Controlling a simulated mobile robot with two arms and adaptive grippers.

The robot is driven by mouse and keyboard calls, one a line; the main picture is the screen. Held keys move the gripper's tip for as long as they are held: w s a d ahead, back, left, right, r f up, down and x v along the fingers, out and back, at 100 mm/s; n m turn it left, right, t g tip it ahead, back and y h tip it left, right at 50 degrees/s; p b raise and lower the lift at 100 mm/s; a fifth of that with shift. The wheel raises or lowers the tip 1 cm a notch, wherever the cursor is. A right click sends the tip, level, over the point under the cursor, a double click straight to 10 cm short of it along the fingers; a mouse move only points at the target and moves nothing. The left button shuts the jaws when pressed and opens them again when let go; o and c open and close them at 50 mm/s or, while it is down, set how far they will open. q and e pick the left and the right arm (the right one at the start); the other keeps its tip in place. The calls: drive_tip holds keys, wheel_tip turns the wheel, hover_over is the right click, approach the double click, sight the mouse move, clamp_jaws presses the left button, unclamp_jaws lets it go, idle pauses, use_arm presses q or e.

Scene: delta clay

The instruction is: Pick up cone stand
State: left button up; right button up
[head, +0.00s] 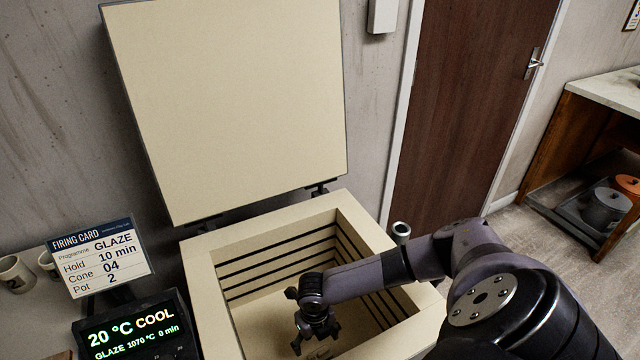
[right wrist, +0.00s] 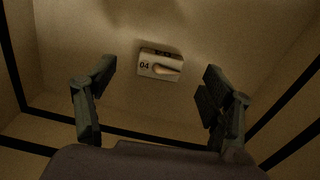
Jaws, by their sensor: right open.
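The cone stand (right wrist: 160,65) is a small pale block marked 04, with a tan cone lying across its front. It rests on the kiln floor. In the head view a small pale piece of it (head: 321,353) shows at the bottom edge, mostly hidden. My right gripper (head: 317,337) reaches down inside the kiln, above the stand. In the right wrist view its two fingers (right wrist: 158,80) are spread wide, with the stand between and beyond them, apart from both. My left gripper is not in view.
The kiln's pale walls (head: 210,258) with dark grooves surround my right gripper closely. Its lid (head: 230,100) stands open behind. A firing card (head: 102,257) and a controller display (head: 135,330) stand to the left. Otherwise the visible kiln floor (head: 262,320) is clear.

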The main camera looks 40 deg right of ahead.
sight(317, 350)
wheel_tip(317, 350, down, 5)
drive_tip(key=shift+s+d+f, duration=0.15)
drive_tip(key=shift+c, duration=0.5)
drive_tip(key=c, duration=1.1)
drive_tip(key=shift+c, duration=0.2)
